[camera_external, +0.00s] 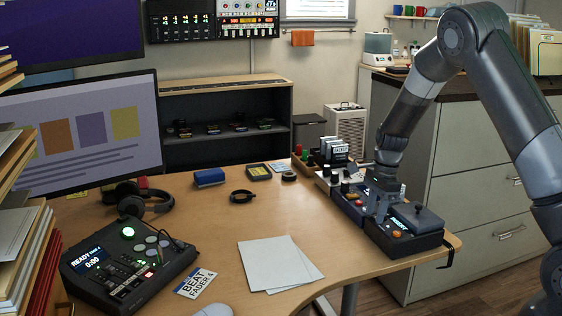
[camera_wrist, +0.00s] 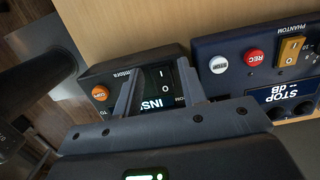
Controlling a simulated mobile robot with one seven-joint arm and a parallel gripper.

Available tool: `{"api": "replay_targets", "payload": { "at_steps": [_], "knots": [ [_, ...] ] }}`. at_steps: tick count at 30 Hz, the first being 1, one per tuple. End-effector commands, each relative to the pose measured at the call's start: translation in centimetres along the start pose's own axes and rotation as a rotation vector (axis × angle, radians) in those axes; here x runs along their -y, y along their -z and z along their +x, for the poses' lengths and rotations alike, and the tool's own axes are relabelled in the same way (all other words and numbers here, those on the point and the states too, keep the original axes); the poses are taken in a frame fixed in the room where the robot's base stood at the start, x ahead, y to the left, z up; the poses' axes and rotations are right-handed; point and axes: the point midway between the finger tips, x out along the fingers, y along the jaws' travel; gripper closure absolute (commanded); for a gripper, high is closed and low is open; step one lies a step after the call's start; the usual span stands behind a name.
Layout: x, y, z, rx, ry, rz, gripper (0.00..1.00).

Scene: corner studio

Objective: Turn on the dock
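The dock is a black box (camera_external: 418,241) at the right end of the desk, with a lit "INSERT" display, an orange button and a black rocker switch marked I and O. In the wrist view the rocker switch (camera_wrist: 162,76) shows between my fingers, and the orange button (camera_wrist: 100,93) lies left of them. My gripper (camera_external: 381,216) points down over the dock. It also shows in the wrist view (camera_wrist: 158,88) with its fingers apart and nothing seen held. The fingers partly cover the display (camera_wrist: 152,105). I cannot tell whether they touch the dock.
A blue recorder (camera_wrist: 225,50) with REC and STOP buttons stands right beside the dock. Papers (camera_external: 279,264), a fader console (camera_external: 128,262) and headphones (camera_external: 143,200) lie farther left on the desk.

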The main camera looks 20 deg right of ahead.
Motion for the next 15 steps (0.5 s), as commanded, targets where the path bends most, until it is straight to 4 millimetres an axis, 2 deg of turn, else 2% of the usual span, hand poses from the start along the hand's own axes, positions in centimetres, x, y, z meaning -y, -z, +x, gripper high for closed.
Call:
{"api": "replay_targets", "payload": {
  "at_steps": [10, 15],
  "knots": [
    [0.1, -0.1, -0.4, 0.001, 0.002, -0.001, 0.58],
    [0.1, -0.1, -2.9, 0.002, 0.004, -0.001, 0.58]
  ]
}}
